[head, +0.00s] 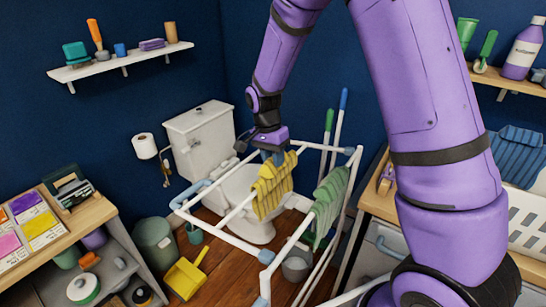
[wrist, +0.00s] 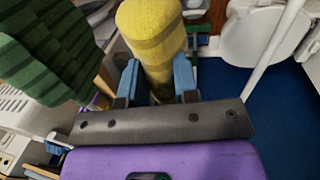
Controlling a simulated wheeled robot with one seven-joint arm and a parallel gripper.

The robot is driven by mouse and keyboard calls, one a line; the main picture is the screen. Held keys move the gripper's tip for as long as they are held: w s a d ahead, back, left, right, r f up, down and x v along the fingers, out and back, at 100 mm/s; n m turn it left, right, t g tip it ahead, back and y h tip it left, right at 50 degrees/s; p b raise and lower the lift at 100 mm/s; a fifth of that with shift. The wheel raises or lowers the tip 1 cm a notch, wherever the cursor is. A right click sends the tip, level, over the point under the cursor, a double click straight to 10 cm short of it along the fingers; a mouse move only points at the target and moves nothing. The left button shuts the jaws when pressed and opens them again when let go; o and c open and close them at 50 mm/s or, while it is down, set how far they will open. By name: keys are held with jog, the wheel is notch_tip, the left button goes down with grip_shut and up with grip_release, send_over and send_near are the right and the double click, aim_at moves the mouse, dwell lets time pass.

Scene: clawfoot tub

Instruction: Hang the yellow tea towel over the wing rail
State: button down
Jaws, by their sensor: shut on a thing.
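The yellow tea towel (head: 271,187), striped, hangs from my gripper (head: 276,158) at the white clothes airer (head: 233,212) in the head view. My gripper is shut on its upper edge. In the wrist view the towel (wrist: 152,35) lies between the two blue fingers of my gripper (wrist: 157,76). The towel overlaps a white rail of the airer in the head view; I cannot tell whether it rests on that rail or hangs beside it. Which rail is the wing rail is not clear.
A green towel (head: 329,197) hangs on the airer to the right; it also shows in the wrist view (wrist: 45,50). The toilet (head: 205,140) stands behind. A yellow dustpan (head: 185,278) and a grey bucket (head: 297,264) are on the floor. A counter (head: 378,200) stands at right.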

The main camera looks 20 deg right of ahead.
jog(key=shift+s+d+f, duration=0.1)
jog(key=shift+s+f, duration=0.05)
jog(key=shift+f, duration=0.65)
dwell(0.8)
dwell(0.6)
jog(key=c, duration=1.2)
grip_release()
jog(key=shift+w+r, duration=0.25)
jog(key=shift+r, duration=1)
jog(key=o, duration=0.6)
jog(key=shift+a+r, duration=0.2)
jog(key=shift+r, duration=0.05)
